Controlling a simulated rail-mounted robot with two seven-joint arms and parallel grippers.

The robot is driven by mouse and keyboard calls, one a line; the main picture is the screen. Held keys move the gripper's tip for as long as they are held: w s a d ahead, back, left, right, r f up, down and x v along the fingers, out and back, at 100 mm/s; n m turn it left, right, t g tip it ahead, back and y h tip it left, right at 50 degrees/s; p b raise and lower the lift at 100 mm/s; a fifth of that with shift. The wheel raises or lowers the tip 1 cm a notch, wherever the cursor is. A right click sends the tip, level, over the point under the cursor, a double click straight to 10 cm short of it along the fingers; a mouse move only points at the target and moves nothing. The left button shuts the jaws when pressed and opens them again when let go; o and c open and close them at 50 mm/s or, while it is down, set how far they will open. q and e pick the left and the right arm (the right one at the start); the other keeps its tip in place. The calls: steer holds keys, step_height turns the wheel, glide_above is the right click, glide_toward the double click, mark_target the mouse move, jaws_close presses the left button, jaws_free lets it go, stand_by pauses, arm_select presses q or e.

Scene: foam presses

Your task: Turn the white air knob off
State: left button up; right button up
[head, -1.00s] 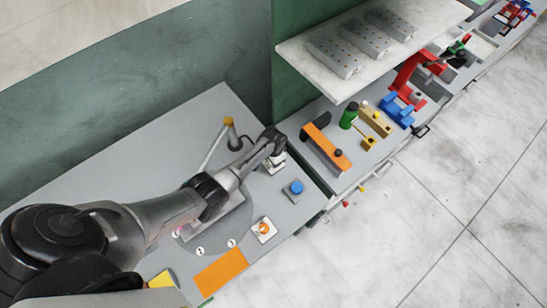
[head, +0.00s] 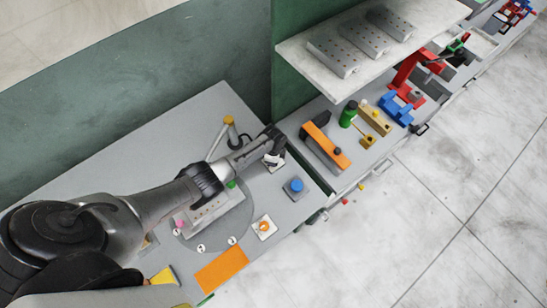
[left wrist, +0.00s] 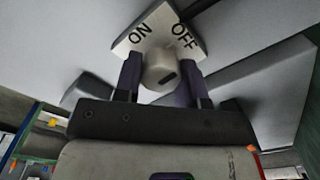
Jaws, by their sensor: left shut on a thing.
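The white air knob (left wrist: 158,66) sits on a pale plate (left wrist: 150,22) lettered ON on the left and OFF on the right in the left wrist view. A dark mark shows on the knob's face; I cannot tell which word it points to. My left gripper (left wrist: 161,78) has one dark finger on each side of the knob and is shut on it. In the head view the left gripper (head: 274,153) is at the far right end of the grey table, over the plate, and mostly hides the knob. My right gripper is not in view.
A blue button (head: 296,185) and an orange knob on a white plate (head: 264,228) stand near the table's front edge. A yellow-tipped post (head: 228,121) rises behind my arm. A grey perforated block (head: 208,212) lies under it. A shelf (head: 320,68) overhangs the neighbouring bench.

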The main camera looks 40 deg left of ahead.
arm_select(q)
steer(key=shift+m, duration=0.6)
steer(key=o, duration=0.9)
step_height(320, 180, up, 14)
steer(key=shift+f+p, duration=0.1)
steer(key=shift+p, duration=0.75)
